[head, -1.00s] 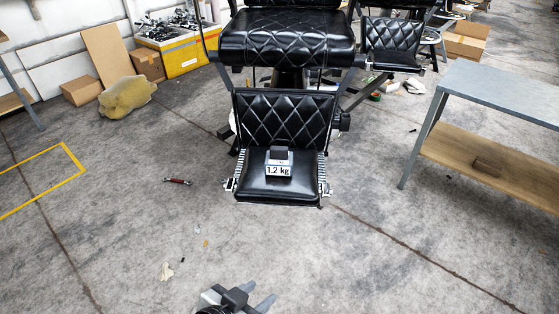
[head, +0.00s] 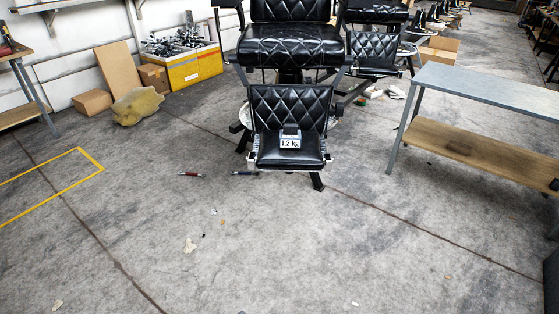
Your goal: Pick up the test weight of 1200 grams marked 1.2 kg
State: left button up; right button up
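The label faces me. Neither of my grippers shows in the head view, and nothing of mine touches the weight.
A metal-topped table (head: 490,88) with a wooden lower shelf (head: 470,140) stands at the right. Two small tools (head: 191,174) (head: 245,173) lie on the floor left of and below the footrest. Yellow crates (head: 183,67) stand at the back left. The floor in front is largely clear.

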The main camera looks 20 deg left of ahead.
aim_at(290, 137)
jog(key=u, duration=1)
jog(key=i, duration=0.4)
jog(key=u, duration=0.8)
jog(key=i, duration=0.9)
jog(key=z, duration=0.55)
jog(key=i, duration=0.9)
jog(key=z, duration=0.8)
